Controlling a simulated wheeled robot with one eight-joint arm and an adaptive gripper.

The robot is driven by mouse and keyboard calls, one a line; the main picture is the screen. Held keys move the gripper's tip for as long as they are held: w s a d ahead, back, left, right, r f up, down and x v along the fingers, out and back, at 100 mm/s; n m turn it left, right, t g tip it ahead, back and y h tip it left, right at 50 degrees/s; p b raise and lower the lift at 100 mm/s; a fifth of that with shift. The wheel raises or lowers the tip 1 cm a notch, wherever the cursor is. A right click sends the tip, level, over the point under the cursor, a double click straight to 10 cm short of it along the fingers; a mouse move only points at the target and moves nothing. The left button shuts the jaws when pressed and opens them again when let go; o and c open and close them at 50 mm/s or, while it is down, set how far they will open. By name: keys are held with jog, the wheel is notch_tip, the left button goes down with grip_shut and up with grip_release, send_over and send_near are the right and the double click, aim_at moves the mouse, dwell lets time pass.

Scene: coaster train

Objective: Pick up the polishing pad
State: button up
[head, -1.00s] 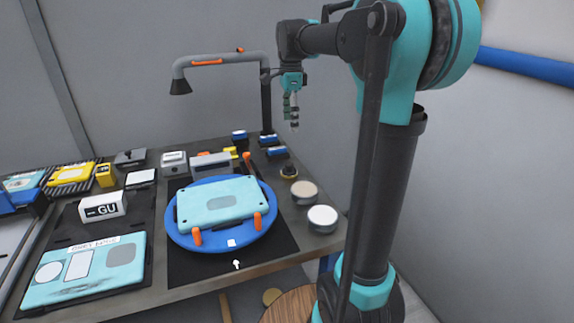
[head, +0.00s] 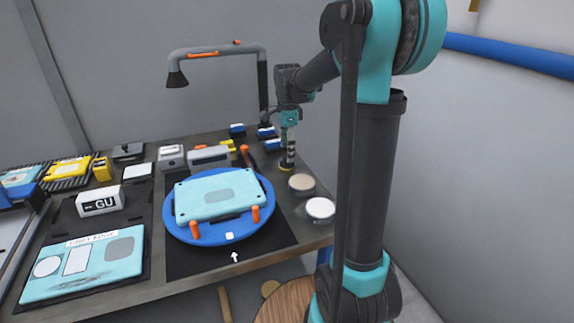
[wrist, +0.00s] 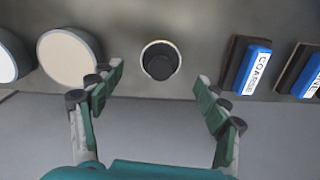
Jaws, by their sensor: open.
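A small round pad with a dark knob and a pale rim, which looks like the polishing pad (wrist: 160,61), stands on the bench. In the head view its yellowish edge (head: 286,168) shows below my gripper (head: 288,153), which hides most of it. In the wrist view my gripper's fingers are spread apart. The pad lies between and just ahead of the fingertips, with the knob facing up. Nothing is held. I cannot tell in the head view whether the fingers touch the pad.
A beige disc (head: 302,183) and a white disc (head: 320,209) lie nearer the bench's front right. Blue blocks, one marked COARSE (wrist: 252,67), lie on the other side. A blue turntable (head: 262,185) with a teal panel stands left. A lamp (head: 215,53) arches behind.

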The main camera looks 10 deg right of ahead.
jog(key=shift+f, duration=1.9)
jog(key=shift+c, duration=0.6)
jog(key=c, duration=1.5)
jog(key=shift+o, duration=0.2)
notch_tip(320, 180, up, 20)
jog(key=o, duration=0.8)
jog(key=shift+c, duration=0.2)
grip_shut()
